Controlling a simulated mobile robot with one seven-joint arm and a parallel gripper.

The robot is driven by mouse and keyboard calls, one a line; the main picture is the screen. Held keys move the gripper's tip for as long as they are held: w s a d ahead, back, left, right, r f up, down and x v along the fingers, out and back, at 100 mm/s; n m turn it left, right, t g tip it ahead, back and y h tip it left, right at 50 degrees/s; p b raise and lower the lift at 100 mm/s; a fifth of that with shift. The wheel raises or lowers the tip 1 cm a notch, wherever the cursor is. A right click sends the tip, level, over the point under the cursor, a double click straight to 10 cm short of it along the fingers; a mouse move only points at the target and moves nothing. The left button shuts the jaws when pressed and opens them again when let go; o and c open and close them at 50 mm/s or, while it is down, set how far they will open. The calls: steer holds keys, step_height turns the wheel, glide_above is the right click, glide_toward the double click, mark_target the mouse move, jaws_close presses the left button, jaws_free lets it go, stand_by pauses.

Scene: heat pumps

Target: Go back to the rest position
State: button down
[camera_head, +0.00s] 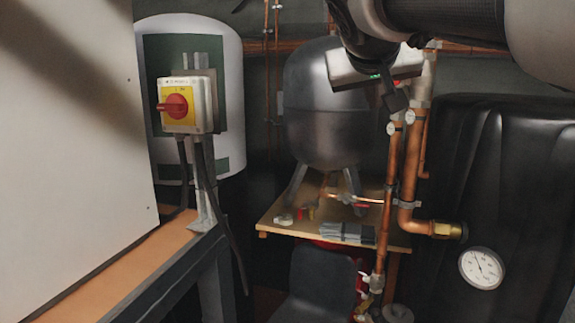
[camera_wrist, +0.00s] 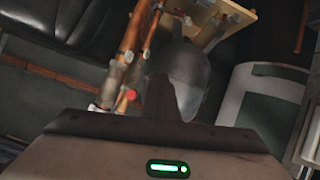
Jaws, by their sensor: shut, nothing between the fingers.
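My gripper (camera_head: 396,101) hangs from my arm at the upper right of the head view, in front of the dark tank and beside the copper pipes. Its fingers are together, with nothing between them. In the wrist view my gripper (camera_wrist: 158,80) shows as a dark finger shape rising from the wide gripper body with a green light. The picture there is turned, with the pipes and tank beyond the fingers. No held thing shows in either view.
A red rotary switch (camera_head: 175,106) on a yellow plate stands left, before a white cylinder (camera_head: 230,60). Copper pipes (camera_head: 389,190) run upright near my gripper. A gauge (camera_head: 481,268) is at lower right.

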steer(key=s+a+f+g+y, duration=0.1)
steer(key=s+f+g+y, duration=0.1)
steer(key=s+f, duration=1)
steer(key=s+a+f+n+g+y+p, duration=0.1)
steer(key=s+f+g, duration=0.3)
steer(key=s+f, duration=0.9)
step_height(320, 180, down, 5)
steer(key=shift+r+y, duration=0.15)
steer(key=shift+y, duration=0.55)
